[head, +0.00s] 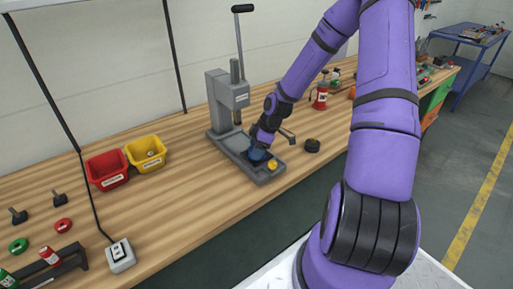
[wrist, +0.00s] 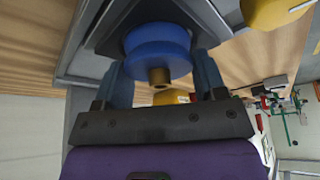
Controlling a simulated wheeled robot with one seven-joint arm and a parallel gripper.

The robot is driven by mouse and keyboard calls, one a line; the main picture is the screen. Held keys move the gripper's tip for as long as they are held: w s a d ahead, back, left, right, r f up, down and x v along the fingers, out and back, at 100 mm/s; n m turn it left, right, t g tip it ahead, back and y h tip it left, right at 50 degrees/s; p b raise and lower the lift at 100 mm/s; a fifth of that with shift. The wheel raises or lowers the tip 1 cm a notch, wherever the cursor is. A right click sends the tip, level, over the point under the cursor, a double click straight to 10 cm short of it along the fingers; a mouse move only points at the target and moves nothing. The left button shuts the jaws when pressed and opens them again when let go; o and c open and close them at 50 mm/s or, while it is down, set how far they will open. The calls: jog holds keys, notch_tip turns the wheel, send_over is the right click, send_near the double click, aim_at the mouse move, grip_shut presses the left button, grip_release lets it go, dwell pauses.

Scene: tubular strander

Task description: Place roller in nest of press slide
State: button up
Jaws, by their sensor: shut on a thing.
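A blue roller (wrist: 158,40) with a brass-coloured hub sits between the two fingers of my gripper (wrist: 163,72) in the wrist view. My gripper is shut on it. In the head view the roller (head: 257,154) shows as a small blue patch under my gripper (head: 260,146), at the front part of the press base (head: 262,177). A dark angular plate (wrist: 106,30), likely the press slide, lies right by the roller in the wrist view. The nest is hidden by the roller and gripper; I cannot tell whether the roller is seated in it.
The grey press column (head: 228,95) with its tall lever stands just behind my gripper. A yellow knob (head: 272,165) is at the base's front. A black round part (head: 312,145) lies to the right. Red (head: 107,169) and yellow (head: 146,153) bins stand left; bench between is clear.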

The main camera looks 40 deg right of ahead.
jog(key=shift+f, duration=0.1)
jog(key=o, duration=1.3)
